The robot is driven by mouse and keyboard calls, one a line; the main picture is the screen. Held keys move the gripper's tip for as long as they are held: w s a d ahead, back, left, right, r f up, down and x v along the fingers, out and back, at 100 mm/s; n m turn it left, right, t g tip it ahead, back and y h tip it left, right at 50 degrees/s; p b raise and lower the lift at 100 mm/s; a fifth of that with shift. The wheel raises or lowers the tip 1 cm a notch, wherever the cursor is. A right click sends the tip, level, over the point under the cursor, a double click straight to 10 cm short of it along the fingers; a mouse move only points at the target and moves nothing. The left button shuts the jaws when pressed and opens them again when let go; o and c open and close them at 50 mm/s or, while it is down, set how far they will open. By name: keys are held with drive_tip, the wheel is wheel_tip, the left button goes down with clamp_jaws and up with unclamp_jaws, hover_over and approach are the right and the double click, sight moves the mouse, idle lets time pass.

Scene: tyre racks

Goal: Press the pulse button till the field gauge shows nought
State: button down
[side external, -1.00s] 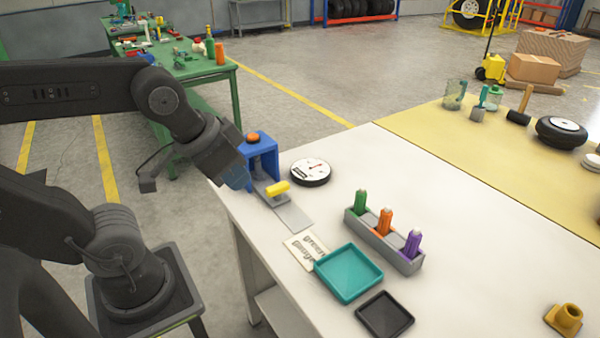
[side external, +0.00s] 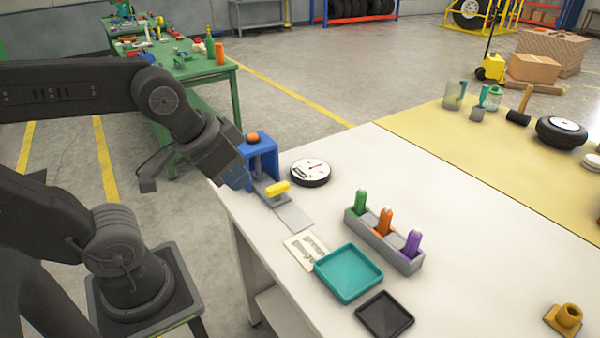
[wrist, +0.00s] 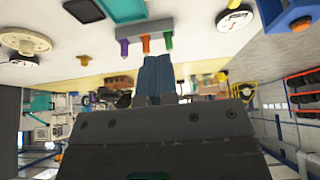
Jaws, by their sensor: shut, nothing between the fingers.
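An orange pulse button (side external: 253,137) sits on top of a blue stand (side external: 268,155) at the left end of the white table. The round white-faced field gauge (side external: 310,171) lies just right of it; its needle is too small to read. My gripper (side external: 239,178) is beside the stand's left side, lower than the button and not over it. Its blue fingers are together and empty in the wrist view (wrist: 158,72). That view also shows the gauge (wrist: 235,18) and the button (wrist: 300,23) at top right, apart from the fingers.
A yellow-handled grey slide (side external: 278,188) lies in front of the stand. A lettered card (side external: 305,250), teal tray (side external: 348,290), black tray (side external: 385,330) and a grey rack (side external: 412,265) with green, orange and purple pegs stand nearer. The table's middle right is clear.

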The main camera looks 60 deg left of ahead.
idle(0.3)
drive_tip(key=w+a+r+n+h, duration=0.1)
drive_tip(key=w+a+r+n, duration=0.1)
drive_tip(key=w+a+n, duration=0.5)
drive_tip(key=n+t+y, duration=0.2)
drive_tip(key=n+t, duration=0.2)
drive_tip(key=n, duration=1.7)
hover_over(253, 136)
drive_tip(key=shift+a+f, duration=0.15)
drive_tip(key=shift+f, duration=0.45)
drive_tip(key=shift+f, duration=0.1)
drive_tip(key=shift+f, duration=4.3)
drive_tip(key=shift+f, duration=0.4)
